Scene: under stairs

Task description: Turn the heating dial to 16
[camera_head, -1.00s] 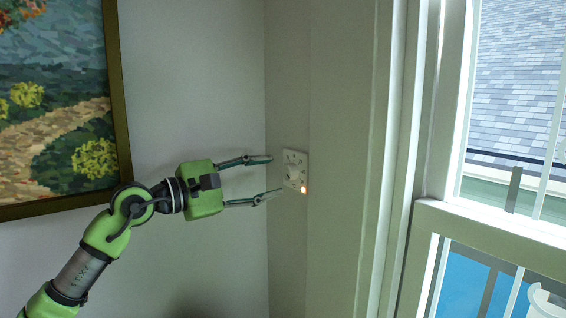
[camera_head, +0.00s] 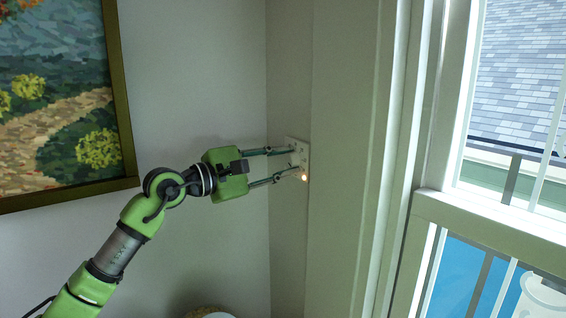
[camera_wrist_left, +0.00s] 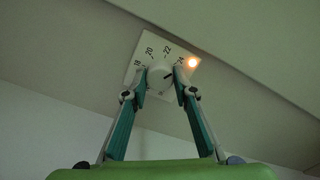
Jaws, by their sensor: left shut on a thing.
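The heating dial (camera_wrist_left: 160,77) is a white round knob on a square white wall plate (camera_wrist_left: 147,45) in the left wrist view. The numbers 18, 20, 22 and 24 show around it; a dark mark on the knob appears to point toward 24. The plate (camera_head: 305,158) also shows in the head view on the narrow wall strip. My left gripper (camera_head: 297,160) is shut on the dial, one finger on each side of it. The fingers hide part of the dial and scale. My right gripper is in neither view.
A small orange light (camera_wrist_left: 193,62) glows on the plate. A framed painting (camera_head: 60,90) hangs on the wall at the left. A white window frame (camera_head: 440,210) stands at the right. The wall around the plate is bare.

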